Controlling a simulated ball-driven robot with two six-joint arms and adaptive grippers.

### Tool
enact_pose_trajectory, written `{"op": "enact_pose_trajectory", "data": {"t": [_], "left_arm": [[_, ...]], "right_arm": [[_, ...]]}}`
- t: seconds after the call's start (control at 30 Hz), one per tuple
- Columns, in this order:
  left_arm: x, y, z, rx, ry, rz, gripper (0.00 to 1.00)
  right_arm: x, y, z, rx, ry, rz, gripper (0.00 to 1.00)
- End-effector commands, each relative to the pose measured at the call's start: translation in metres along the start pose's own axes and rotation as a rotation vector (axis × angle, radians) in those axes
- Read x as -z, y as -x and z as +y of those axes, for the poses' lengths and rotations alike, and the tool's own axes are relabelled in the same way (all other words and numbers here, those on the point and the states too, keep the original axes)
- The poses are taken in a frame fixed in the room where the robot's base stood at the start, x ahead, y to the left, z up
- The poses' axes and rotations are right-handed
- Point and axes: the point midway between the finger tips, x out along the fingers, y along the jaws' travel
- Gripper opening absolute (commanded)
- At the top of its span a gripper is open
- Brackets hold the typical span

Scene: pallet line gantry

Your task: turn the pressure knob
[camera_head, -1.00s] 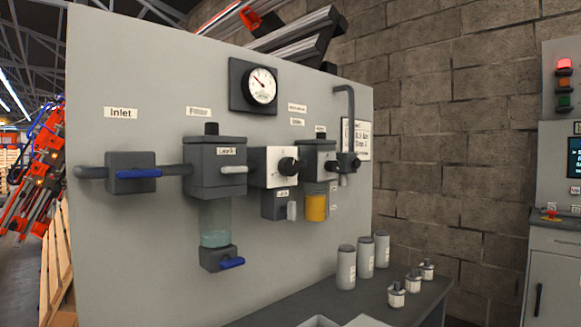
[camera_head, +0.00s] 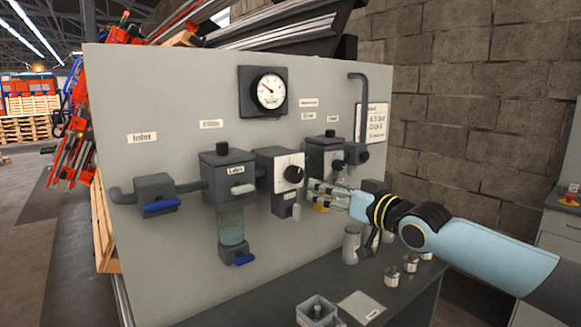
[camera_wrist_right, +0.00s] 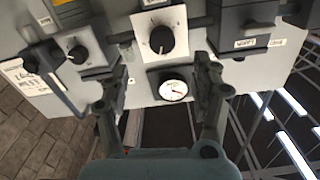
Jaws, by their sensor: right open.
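The black round knob (camera_head: 293,174) sits on the white face of the regulator block (camera_head: 263,174), in the middle of the grey panel. In the right wrist view, where the scene looks upside down, the knob (camera_wrist_right: 161,40) has a light mark and lies beyond the gap between my fingers. The pressure gauge (camera_head: 269,91) is above the block. My right gripper (camera_head: 316,195) is open and empty, right of the knob and slightly below it, apart from it in the picture. Its fingers also show spread in the right wrist view (camera_wrist_right: 160,78). My left gripper is not in view.
A second black knob (camera_head: 338,165) sits on the block to the right, near my gripper. The filter (camera_head: 228,174) with a white lever and the blue-handled inlet valve (camera_head: 156,194) are to the left. Below, a dark table (camera_head: 262,308) holds canisters, small jars and a tray (camera_head: 317,312).

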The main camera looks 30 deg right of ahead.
Motion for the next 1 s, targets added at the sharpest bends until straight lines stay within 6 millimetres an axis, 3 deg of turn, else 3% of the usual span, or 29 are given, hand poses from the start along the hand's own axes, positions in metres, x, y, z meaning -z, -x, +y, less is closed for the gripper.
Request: {"op": "enact_pose_trajectory", "data": {"t": [0.27, 0.43, 0.7, 1.0], "left_arm": [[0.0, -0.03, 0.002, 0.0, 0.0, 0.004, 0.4], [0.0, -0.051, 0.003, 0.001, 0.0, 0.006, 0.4], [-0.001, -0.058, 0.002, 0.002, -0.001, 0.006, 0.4], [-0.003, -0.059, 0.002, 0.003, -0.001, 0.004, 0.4]], "right_arm": [[0.0, -0.025, -0.002, 0.006, -0.004, 0.013, 0.65], [0.002, -0.059, -0.003, 0.008, -0.007, 0.014, 0.65], [0.005, -0.1, -0.002, 0.005, -0.003, 0.009, 0.65], [0.005, -0.109, -0.003, 0.006, -0.001, 0.007, 0.65]]}}
